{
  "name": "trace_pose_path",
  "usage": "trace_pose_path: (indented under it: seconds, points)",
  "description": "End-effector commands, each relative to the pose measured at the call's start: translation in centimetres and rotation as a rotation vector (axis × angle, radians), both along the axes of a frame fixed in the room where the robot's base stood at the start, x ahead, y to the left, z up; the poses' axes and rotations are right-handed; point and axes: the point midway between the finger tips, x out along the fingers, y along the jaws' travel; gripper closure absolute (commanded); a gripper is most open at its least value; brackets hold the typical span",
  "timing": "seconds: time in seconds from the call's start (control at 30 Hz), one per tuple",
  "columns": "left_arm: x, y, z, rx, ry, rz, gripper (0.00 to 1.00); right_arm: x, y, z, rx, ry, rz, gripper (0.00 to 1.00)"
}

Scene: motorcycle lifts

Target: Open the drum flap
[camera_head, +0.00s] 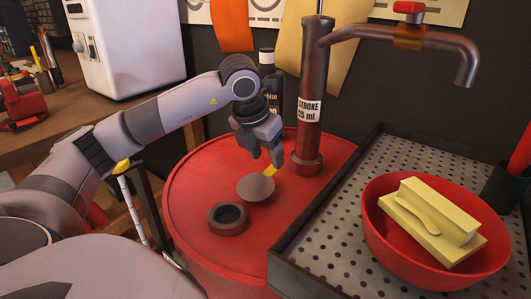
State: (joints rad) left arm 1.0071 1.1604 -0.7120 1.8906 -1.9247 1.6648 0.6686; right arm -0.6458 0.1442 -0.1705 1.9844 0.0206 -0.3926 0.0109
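The red drum (190,200) stands in the middle of the view. On its top is a round dark collar (228,219) with a dark recess in its middle. The flap, a grey-brown disc (255,188) with a yellow tab (271,171) at its far edge, lies just behind the collar, not over it. My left gripper (267,160) points down just above the flap, its fingertips close to the yellow tab. The fingers look apart, with nothing seen between them; I cannot tell if one touches the tab. My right gripper is not in view.
A metal pump (312,105) with a spout rises from the drum behind the gripper. A dark bottle (268,75) stands behind my wrist. At right, a perforated tray (318,255) holds a red bowl (395,255) with a yellow block (430,225). A wooden bench (95,115) is at left.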

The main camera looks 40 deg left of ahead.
Motion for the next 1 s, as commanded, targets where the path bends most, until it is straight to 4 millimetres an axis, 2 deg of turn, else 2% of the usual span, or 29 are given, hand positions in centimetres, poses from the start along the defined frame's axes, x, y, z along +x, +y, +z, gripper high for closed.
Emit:
trace_pose_path:
  seconds: [0.17,0.5,0.6,1.0]
  points:
    - [-0.1,0.0,0.4,0.0,-0.001,0.0,0.47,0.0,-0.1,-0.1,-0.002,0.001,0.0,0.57]
    - [-1.9,-0.2,5.3,0.0,-0.004,0.0,0.47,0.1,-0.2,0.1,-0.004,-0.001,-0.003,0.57]
    - [-2.3,-0.3,6.2,-0.001,-0.002,0.0,0.47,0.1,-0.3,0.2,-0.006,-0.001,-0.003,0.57]
    - [-2.6,-0.3,6.7,0.0,0.0,0.0,0.47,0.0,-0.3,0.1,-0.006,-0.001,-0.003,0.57]
